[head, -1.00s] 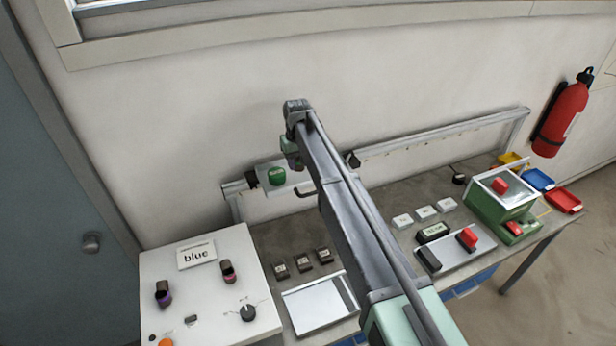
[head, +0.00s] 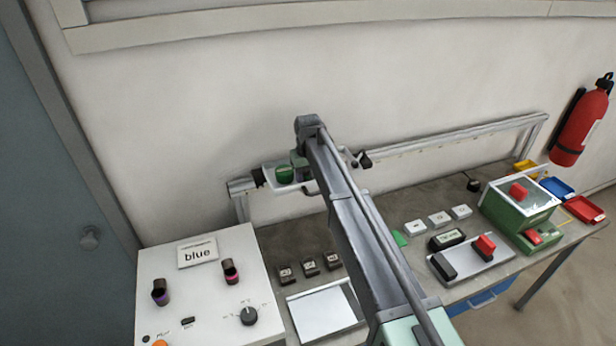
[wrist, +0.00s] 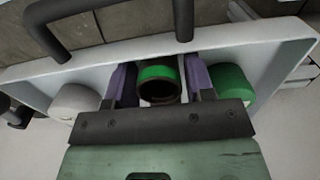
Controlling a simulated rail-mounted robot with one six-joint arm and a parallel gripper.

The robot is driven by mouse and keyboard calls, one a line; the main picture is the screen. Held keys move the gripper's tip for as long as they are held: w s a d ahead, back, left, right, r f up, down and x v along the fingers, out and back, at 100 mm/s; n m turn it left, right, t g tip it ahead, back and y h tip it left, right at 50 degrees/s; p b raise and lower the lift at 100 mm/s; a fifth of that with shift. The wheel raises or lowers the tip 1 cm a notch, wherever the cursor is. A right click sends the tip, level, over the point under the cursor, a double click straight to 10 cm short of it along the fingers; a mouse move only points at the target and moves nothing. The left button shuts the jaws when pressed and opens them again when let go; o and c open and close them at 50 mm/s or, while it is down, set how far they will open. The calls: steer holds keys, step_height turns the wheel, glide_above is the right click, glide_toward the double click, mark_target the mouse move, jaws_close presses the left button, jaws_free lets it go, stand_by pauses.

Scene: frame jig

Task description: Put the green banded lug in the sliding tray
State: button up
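The green banded lug (wrist: 158,80), a dark hollow cylinder with a green ring, sits between the two purple fingers of my gripper (wrist: 160,82) in the wrist view. The fingers appear to press on its sides. The pale sliding tray (wrist: 270,42) is around and beneath the fingers; whether the lug touches its floor I cannot tell. In the head view, the tray (head: 269,179) hangs at the rail's left end, and my gripper (head: 300,172) is at its right part, mostly hidden by my arm.
In the tray, a white round piece (wrist: 75,101) is left of my fingers and a green one (wrist: 231,84) right. A dark handle (wrist: 120,20) is near the tray wall. The control box labelled blue (head: 198,252) stands front left. The rail (head: 450,138) runs right along the wall.

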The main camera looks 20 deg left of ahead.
step_height(320, 180, up, 8)
steer(key=p, duration=0.8)
steer(key=shift+r, duration=0.15)
steer(key=shift+f, duration=0.2)
steer(key=s+d+m, duration=0.2)
steer(key=s+d, duration=0.1)
steer(key=d, duration=0.9)
steer(key=s+d+m, duration=0.1)
steer(key=s+d, duration=0.3)
steer(key=d, duration=0.7)
steer(key=s+d+m, duration=0.2)
steer(key=s+d, duration=0.7)
steer(key=d, duration=0.3)
steer(key=s+d+m, duration=0.3)
steer(key=s+d, duration=0.6)
steer(key=d, duration=0.2)
steer(key=shift+s+d, duration=0.3)
steer(key=shift+d, duration=0.1)
